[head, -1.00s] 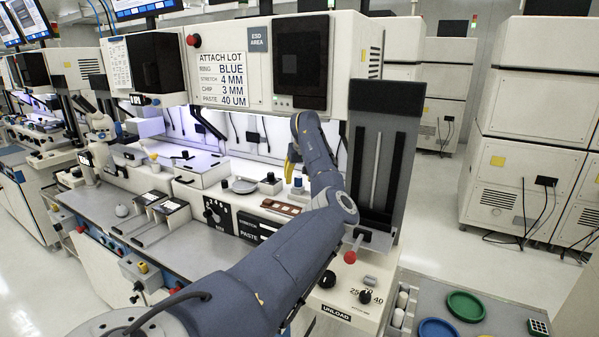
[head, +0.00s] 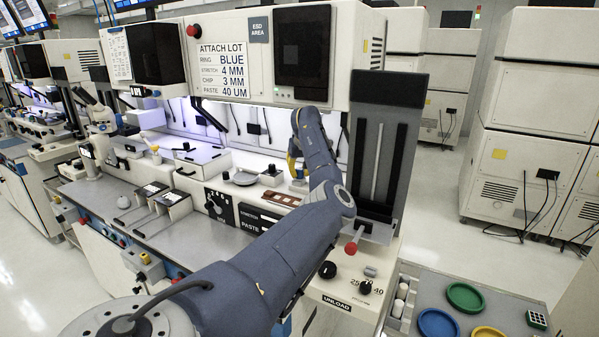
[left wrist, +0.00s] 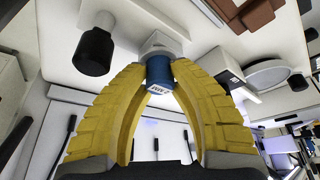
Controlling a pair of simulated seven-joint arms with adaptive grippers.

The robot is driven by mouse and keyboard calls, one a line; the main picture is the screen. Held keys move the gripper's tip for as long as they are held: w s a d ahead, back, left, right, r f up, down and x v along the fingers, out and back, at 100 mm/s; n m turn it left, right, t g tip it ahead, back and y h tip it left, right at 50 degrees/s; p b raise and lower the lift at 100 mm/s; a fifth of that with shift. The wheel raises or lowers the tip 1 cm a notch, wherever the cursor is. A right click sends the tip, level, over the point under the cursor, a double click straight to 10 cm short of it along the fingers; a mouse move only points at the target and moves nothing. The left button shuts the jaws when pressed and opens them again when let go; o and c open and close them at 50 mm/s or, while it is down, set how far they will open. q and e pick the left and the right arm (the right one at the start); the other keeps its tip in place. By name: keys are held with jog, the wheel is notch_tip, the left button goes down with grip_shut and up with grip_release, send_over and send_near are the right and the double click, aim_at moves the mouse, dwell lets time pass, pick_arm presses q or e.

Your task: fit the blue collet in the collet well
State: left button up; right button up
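The blue collet (left wrist: 158,72) shows in the left wrist view between the yellow fingertips of my left gripper (left wrist: 160,70), with one finger against each side of it. A small label shows on its end. A pale block (left wrist: 165,45) is directly behind it. In the head view my left gripper (head: 296,165) points down at the bonder deck, and its fingers and the collet are mostly hidden by my arm. I cannot make out the collet well. My right gripper is in neither view.
A brown slotted tray (head: 284,199), a black knob (head: 272,176) and a grey round dish (head: 244,178) are near the gripper. A red-tipped lever (head: 352,247) stands at the right. Green (head: 465,297) and blue (head: 437,324) dishes lie on the side table.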

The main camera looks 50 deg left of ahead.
pick_arm(q)
grip_shut()
jog(key=shift+r, duration=0.1)
jog(key=shift+r, duration=3.4)
jog(key=shift+f, duration=2.75)
